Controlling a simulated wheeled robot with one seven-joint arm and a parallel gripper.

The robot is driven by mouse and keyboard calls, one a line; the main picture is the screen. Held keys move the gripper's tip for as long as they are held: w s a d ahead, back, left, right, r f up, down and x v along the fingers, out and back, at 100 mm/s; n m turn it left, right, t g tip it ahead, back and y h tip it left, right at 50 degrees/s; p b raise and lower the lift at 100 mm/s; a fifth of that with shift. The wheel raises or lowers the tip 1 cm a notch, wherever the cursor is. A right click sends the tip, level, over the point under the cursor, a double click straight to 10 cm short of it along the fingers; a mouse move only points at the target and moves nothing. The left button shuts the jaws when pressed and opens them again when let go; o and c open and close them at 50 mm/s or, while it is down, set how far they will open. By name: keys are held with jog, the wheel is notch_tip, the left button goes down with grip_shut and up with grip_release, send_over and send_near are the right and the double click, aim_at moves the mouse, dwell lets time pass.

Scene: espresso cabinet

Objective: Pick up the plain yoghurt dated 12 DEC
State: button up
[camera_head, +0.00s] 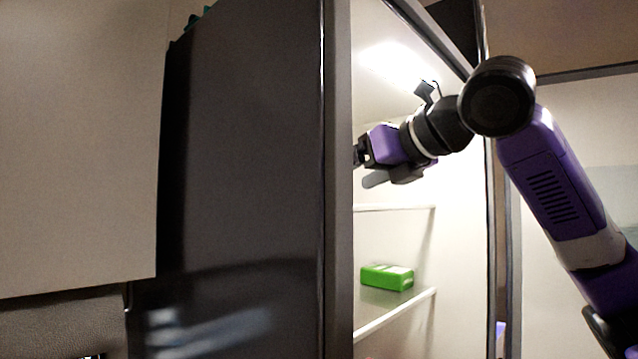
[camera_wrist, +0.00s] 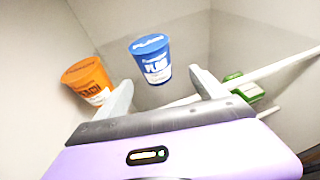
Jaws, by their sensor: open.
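A blue-and-white yoghurt cup (camera_wrist: 152,60) with a blue lid stands upright on a shelf in the wrist view; its label seems to read PLAIN, and no date is legible. An orange cup (camera_wrist: 88,80) with an orange lid stands to its left. My gripper (camera_wrist: 159,79) is open and empty, its two pale fingers spread, with the blue cup showing between and beyond them. In the head view my gripper (camera_head: 366,166) reaches inside the lit cabinet. Both cups are hidden there behind the dark panel.
A green box (camera_head: 387,277) lies on a lower shelf (camera_head: 397,313) of the cabinet; a green item (camera_wrist: 243,88) also shows at the right in the wrist view. The dark panel (camera_head: 250,150) stands left of the opening. The upper shelf right of the blue cup looks clear.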

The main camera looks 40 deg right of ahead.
jog(key=shift+a+r+p+x, duration=0.2)
jog(key=shift+p+x, duration=0.55)
jog(key=shift+x, duration=1.2)
jog(key=shift+a+r+p+x, duration=0.15)
jog(key=shift+p+x, duration=0.6)
jog(key=shift+x, duration=1.2)
jog(key=shift+w+d, duration=0.1)
jog(key=shift+w, duration=0.05)
jog(key=shift+c, duration=0.4)
jog(key=c, duration=1.4)
jog(key=shift+c, duration=0.5)
jog(key=shift+r, duration=0.1)
